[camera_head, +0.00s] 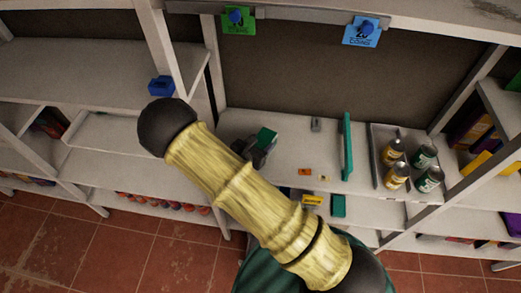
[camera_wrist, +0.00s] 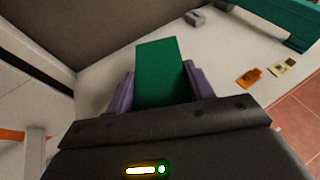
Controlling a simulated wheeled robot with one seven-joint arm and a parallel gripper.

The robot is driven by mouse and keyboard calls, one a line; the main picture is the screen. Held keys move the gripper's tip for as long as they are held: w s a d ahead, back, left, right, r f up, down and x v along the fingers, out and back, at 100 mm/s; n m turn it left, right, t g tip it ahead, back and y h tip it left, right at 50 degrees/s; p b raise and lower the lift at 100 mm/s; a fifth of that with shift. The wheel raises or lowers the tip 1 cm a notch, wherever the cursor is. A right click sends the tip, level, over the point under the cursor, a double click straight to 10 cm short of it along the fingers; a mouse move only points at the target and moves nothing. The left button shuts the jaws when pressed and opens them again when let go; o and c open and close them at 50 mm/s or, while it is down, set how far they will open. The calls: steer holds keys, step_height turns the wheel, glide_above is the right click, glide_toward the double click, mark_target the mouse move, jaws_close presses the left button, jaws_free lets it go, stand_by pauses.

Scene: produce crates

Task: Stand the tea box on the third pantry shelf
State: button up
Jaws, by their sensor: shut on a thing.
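The tea box is a green box (camera_wrist: 159,70) between the two purple-grey fingers of my gripper (camera_wrist: 160,92) in the wrist view. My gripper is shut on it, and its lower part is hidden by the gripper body. In the head view the green box (camera_head: 266,137) shows at the end of my gripper (camera_head: 257,151), over the left part of a white shelf (camera_head: 290,140) in the middle bay. Whether the box touches the shelf board, I cannot tell. My arm hides part of the shelf.
An upright green divider (camera_head: 346,147) stands right of the gripper. Beyond it, a tray (camera_head: 376,156) holds several cans. A small grey block (camera_head: 316,124) and an orange tag (camera_head: 305,172) are on the shelf. A white post (camera_head: 213,65) bounds the bay at left.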

steer(key=shift+w+f+p, duration=0.1)
steer(key=shift+f+p, duration=0.55)
steer(key=shift+f, duration=1.45)
steer(key=shift+d+f, duration=0.15)
steer(key=shift+f, duration=0.05)
steer(key=o, duration=1)
steer(key=shift+r, duration=0.1)
steer(key=shift+a, duration=0.2)
steer(key=shift+s, duration=0.2)
